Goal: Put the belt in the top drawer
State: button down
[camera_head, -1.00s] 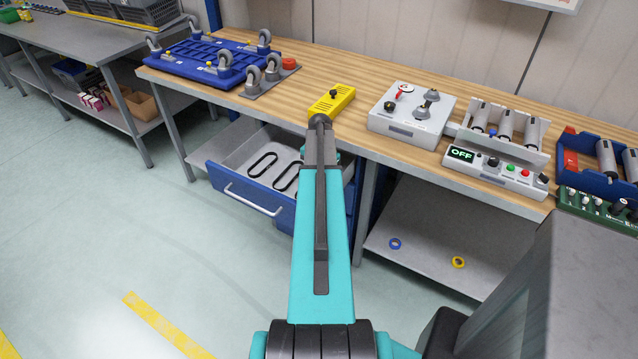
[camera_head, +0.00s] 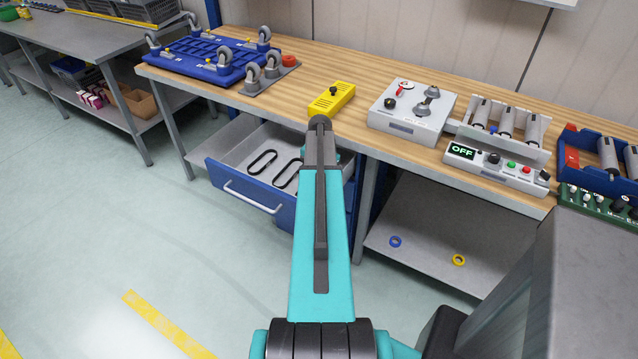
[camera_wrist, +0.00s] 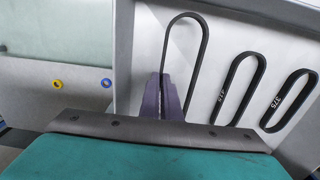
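In the wrist view a black looped belt (camera_wrist: 205,38) shows against the pale drawer floor, with its left strand running down between the fingertips of my gripper (camera_wrist: 163,82). The fingers are close together and look shut on that strand. The belt's near end is hidden behind the gripper, and I cannot tell whether the belt touches the floor. The blue-fronted top drawer (camera_head: 245,188) is pulled open under the wooden bench in the head view. There my arm hides the gripper and the held belt.
Two other black belts, one (camera_wrist: 236,88) marked 475 and one (camera_wrist: 290,100) marked 375, lie in the drawer. A yellow control box (camera_head: 332,98) stands on the bench above my arm. Blue (camera_head: 395,242) and yellow (camera_head: 459,260) rings lie on the lower shelf to the right.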

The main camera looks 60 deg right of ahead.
jog(key=shift+f+b, duration=0.45)
jog(key=shift+f, duration=0.6)
dwell(0.9)
jog(key=c, duration=1.9)
grip_release()
jog(key=shift+r+p, duration=1.95)
jog(key=shift+r, duration=1.6)
